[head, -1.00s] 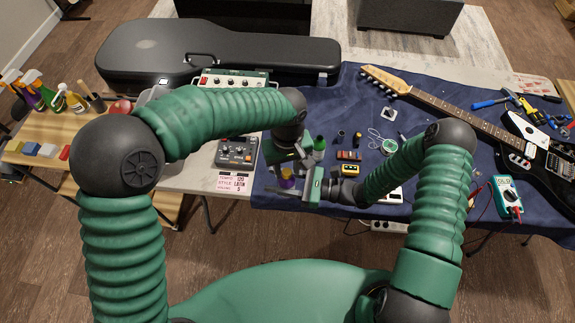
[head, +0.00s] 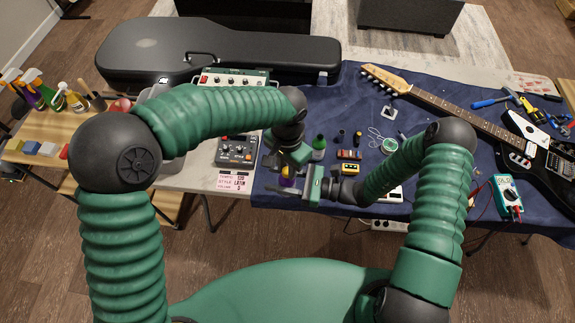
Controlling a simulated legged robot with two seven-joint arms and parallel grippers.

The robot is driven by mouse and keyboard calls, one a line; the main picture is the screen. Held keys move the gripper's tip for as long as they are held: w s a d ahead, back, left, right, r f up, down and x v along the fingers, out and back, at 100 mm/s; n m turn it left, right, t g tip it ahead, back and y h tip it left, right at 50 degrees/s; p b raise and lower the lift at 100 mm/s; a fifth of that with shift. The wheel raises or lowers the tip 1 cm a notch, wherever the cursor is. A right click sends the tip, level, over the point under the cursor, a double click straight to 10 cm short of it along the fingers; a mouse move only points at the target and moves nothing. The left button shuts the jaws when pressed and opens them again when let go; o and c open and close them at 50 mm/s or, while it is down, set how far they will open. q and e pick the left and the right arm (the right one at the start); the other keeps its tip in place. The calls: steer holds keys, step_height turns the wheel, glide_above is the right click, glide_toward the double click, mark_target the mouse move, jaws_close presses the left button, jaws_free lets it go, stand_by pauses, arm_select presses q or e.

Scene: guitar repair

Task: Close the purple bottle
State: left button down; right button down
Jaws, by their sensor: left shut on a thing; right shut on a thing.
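The purple bottle (head: 286,182) stands at the left part of the blue cloth, mostly hidden between my two grippers. A small bit of yellow shows at its top. My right gripper (head: 290,188) reaches in from the right and is shut around the bottle's body. My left gripper (head: 284,164) comes down from above and behind, and is shut at the bottle's top on what looks like the yellow cap. Its fingers hide most of the cap, so I cannot tell how it sits on the neck.
A green bottle (head: 319,142) stands just right of my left gripper. Small pedals (head: 350,168) and a tape roll (head: 389,146) lie farther right, with the guitar (head: 470,120) beyond. A drum machine (head: 237,150) is at left, before the black guitar case (head: 215,50).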

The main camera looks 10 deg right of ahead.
arm_select(q)
steer(key=c, duration=1.1)
jaws_free()
steer(key=shift+r, duration=0.1)
step_height(320, 180, up, 12)
steer(key=shift+w+d+f, duration=0.1)
steer(key=shift+d+f, duration=0.05)
steer(key=s+a+f+n+t, duration=0.1)
steer(key=s+a+f+n, duration=0.2)
steer(key=a, duration=0.6)
steer(key=s+a+f+n, duration=0.3)
steer(key=a+f+n, duration=0.1)
steer(key=a, duration=0.5)
steer(key=s+a+f+n+t, duration=0.1)
steer(key=s+a+f+n, duration=0.2)
steer(key=a, duration=0.6)
steer(key=shift+f+t, duration=0.3)
steer(key=shift+f, duration=0.1)
